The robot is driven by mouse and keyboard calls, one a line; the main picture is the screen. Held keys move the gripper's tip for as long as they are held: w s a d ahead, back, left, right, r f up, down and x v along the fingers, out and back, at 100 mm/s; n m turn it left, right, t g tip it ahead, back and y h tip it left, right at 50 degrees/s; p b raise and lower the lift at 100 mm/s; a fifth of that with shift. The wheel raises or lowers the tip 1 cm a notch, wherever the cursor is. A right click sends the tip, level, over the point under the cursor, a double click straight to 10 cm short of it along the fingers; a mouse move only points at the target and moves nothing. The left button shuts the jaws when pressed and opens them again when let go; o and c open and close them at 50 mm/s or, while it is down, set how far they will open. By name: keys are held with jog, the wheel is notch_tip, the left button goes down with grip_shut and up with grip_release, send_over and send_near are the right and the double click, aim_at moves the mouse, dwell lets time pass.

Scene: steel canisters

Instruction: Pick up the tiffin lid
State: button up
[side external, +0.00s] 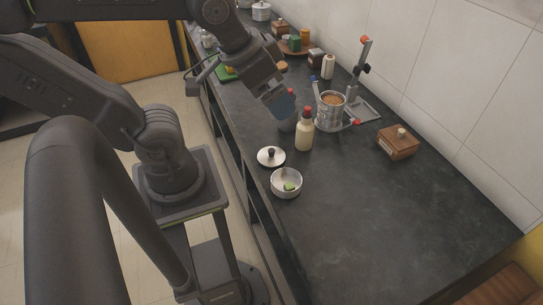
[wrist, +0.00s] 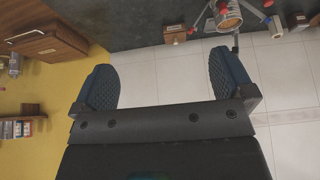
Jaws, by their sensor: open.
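A round steel lid with a black knob (side external: 271,157) lies flat on the dark counter near its front edge in the side view; I take it for the tiffin lid. It is right next to an open steel bowl (side external: 286,183) with something green inside. My gripper (side external: 284,112) is above the counter, farther along it than the lid and apart from it. In the wrist view my gripper (wrist: 162,78) has its two blue fingers wide apart with nothing between them. The lid is not in the wrist view.
A steel canister with brown contents (side external: 330,110) sits by a clamp stand (side external: 362,75). A wooden box (side external: 398,142) is near the tiled wall. The counter's near right (side external: 390,220) is clear.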

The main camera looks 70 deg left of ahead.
jog(key=n+g+y, duration=0.1)
jog(key=n+g, duration=0.4)
jog(key=n, duration=0.4)
send_near(272, 150)
jog(key=shift+w+a+f, duration=0.1)
jog(key=shift+a+f, duration=0.05)
jog(key=shift+f, duration=1.55)
jog(key=shift+w+a+f, duration=0.1)
jog(key=shift+f, duration=1.65)
jog(key=shift+a+f, duration=0.15)
jog(key=shift+f, duration=1.55)
jog(key=c, duration=0.7)
